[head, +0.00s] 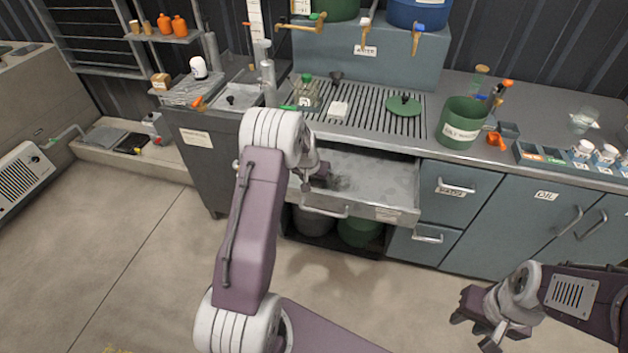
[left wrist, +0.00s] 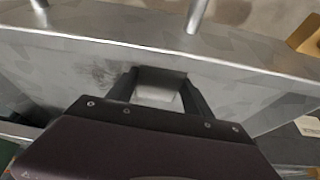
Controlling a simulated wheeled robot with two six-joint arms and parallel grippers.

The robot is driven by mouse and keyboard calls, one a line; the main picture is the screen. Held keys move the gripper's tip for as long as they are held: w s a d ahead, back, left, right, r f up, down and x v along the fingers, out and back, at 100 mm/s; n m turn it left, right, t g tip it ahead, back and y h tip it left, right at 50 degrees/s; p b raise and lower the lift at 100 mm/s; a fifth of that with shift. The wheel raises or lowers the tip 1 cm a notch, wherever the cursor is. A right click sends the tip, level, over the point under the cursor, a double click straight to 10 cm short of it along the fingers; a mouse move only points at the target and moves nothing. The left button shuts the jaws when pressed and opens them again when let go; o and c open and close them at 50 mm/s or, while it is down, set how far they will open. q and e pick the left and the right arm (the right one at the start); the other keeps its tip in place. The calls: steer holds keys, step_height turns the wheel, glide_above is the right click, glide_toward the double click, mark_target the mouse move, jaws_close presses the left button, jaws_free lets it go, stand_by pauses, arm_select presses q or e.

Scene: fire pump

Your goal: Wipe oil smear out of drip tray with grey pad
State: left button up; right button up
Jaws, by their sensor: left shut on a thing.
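The drip tray (head: 385,200) is a shallow metal drawer, pulled out below the slatted counter. A dark oil smear (head: 341,183) marks its floor, just right of my left gripper (head: 322,178). In the left wrist view the smear (left wrist: 92,82) lies left of the fingers, near the tray wall. My left gripper is down in the tray, shut on the grey pad (left wrist: 158,88), a pale block between its fingers. The arm and gripper hide the pad in the head view. My right gripper (head: 474,329) is above the floor at lower right, its fingers apart and empty.
A green bucket (head: 461,123) stands on the counter. The floor in front is clear.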

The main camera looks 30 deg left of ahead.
mark_target(315, 182)
arm_select(q)
step_height(315, 182, up, 5)
steer(key=p, duration=0.3)
steer(key=shift+f, duration=0.1)
steer(key=shift+a+r+p, duration=0.2)
steer(key=shift+r+p, duration=0.9)
steer(key=shift+p, duration=0.1)
steer(key=shift+d+r+p, duration=0.1)
steer(key=shift+r+p, duration=0.3)
steer(key=shift+r, duration=0.15)
